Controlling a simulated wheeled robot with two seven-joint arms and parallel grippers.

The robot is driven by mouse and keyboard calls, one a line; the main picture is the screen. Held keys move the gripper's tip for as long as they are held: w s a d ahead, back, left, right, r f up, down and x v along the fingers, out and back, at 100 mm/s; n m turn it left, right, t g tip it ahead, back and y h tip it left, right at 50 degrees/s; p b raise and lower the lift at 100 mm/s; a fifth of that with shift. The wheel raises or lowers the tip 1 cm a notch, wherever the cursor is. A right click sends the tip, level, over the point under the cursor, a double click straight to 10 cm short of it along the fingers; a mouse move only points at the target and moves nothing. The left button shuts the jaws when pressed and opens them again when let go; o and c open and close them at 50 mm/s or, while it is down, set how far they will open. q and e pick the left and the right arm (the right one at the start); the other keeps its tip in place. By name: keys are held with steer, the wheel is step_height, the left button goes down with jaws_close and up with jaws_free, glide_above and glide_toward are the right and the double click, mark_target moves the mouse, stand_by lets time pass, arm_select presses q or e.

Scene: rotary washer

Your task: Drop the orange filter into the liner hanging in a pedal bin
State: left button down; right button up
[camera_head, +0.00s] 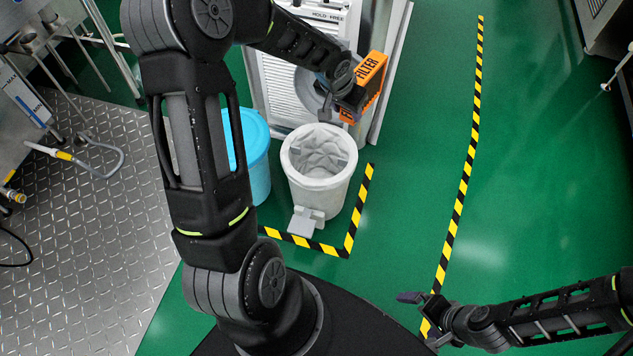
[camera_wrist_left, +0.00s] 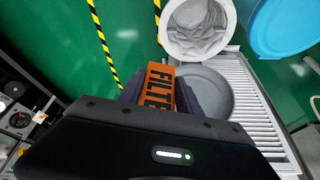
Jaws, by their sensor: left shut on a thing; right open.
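The orange filter (camera_head: 370,76), a box with FILTER in black letters, is held in my left gripper (camera_head: 352,103). The left wrist view shows the filter (camera_wrist_left: 159,86) between the dark fingers (camera_wrist_left: 155,95). The gripper and filter are above and beyond the bin, toward its back right in the head view. The white pedal bin (camera_head: 316,196) stands on the green floor with its top open and its pedal at the front. A pale crumpled liner (camera_head: 320,152) lines its inside; it also shows in the left wrist view (camera_wrist_left: 203,25). My right gripper (camera_head: 428,312) is open and empty at the lower right.
A light blue bin (camera_head: 257,160) stands left of the pedal bin, partly behind my left arm. A white machine (camera_head: 285,90) with a round recess and ribbed panel stands behind. Yellow-black floor tape (camera_head: 459,205) runs at right, with clear green floor around it.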

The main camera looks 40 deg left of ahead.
arm_select(q)
steer(key=s+a+f+b, duration=0.2)
steer(key=a+f+b, duration=0.2)
steer(key=f, duration=0.6)
steer(key=s+a+f+b, duration=0.3)
steer(key=a+f+b, duration=0.1)
steer(key=f, duration=0.6)
steer(key=shift+a+f, duration=0.4)
steer(key=shift+a, duration=0.2)
arm_select(e)
step_height(320, 180, down, 10)
steer(key=shift+f, duration=0.15)
steer(key=shift+d, duration=0.1)
arm_select(q)
step_height(320, 180, down, 6)
steer(key=b, duration=0.5)
steer(key=shift+b, duration=0.3)
arm_select(e)
steer(key=f, duration=0.1)
steer(key=w+d+f, duration=0.1)
steer(key=f, duration=0.3)
steer(key=shift+w+d+f, duration=0.2)
steer(key=shift+w+f, duration=0.05)
